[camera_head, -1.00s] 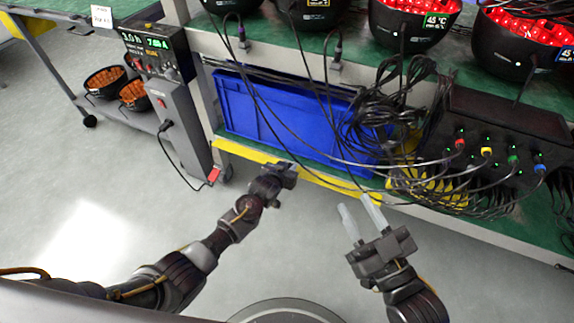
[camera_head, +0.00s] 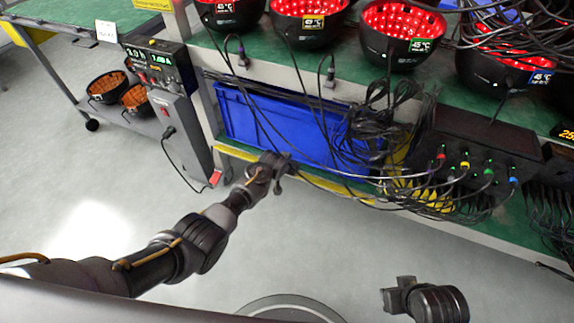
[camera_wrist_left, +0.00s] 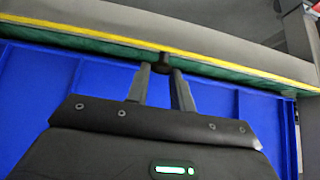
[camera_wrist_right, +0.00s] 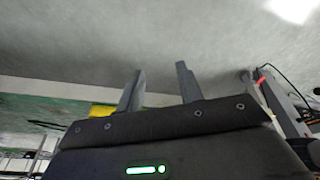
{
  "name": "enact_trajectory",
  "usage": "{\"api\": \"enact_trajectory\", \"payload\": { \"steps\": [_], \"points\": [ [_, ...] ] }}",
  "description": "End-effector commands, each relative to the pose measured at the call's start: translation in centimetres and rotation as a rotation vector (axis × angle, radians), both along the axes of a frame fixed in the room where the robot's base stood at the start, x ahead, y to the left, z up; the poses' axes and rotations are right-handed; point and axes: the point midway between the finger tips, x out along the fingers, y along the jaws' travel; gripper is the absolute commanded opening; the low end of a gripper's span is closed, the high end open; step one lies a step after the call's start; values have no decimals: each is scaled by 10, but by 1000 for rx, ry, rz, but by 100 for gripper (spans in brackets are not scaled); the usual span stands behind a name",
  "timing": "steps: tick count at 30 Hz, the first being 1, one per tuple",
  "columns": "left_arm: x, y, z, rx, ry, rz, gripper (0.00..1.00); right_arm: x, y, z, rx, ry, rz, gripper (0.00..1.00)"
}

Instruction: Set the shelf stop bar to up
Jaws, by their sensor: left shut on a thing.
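The shelf stop bar (camera_head: 233,151) is a long yellow strip along the front edge of the lower shelf, in front of the blue crate. In the left wrist view the yellow strip (camera_wrist_left: 80,30) crosses the top. A small dark knob (camera_wrist_left: 163,62) on the shelf front sits between the fingertips of my left gripper (camera_wrist_left: 161,70), which is shut on it. In the head view my left gripper (camera_head: 283,168) is at the bar and hides part of it. My right gripper (camera_wrist_right: 160,72) is open and empty, well away from the bar, over the floor.
The blue crate (camera_head: 275,130) fills the shelf behind the bar. Loose black cables (camera_head: 375,115) hang over the crate and right part of the shelf. A grey power unit (camera_head: 180,120) stands left. The floor in front is clear.

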Motion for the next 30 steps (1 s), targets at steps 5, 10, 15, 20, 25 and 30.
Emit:
{"api": "enact_trajectory", "payload": {
  "steps": [5,10,15,20,25,30],
  "points": [
    [5,-1,3,19,57,1,0,2,1,-5,0,2,1,36],
    [7,-2,4,30,90,1,0,4,1,-7,1,0,1,36],
    [8,-2,4,34,102,1,0,4,1,-8,0,0,2,36],
    [8,-2,4,34,102,1,0,4,1,-8,0,0,2,36],
    [8,-2,4,33,101,1,24,4,1,-8,1,-1,2,36],
    [8,-2,3,34,102,1,43,4,1,-8,0,0,2,36]
  ]
}}
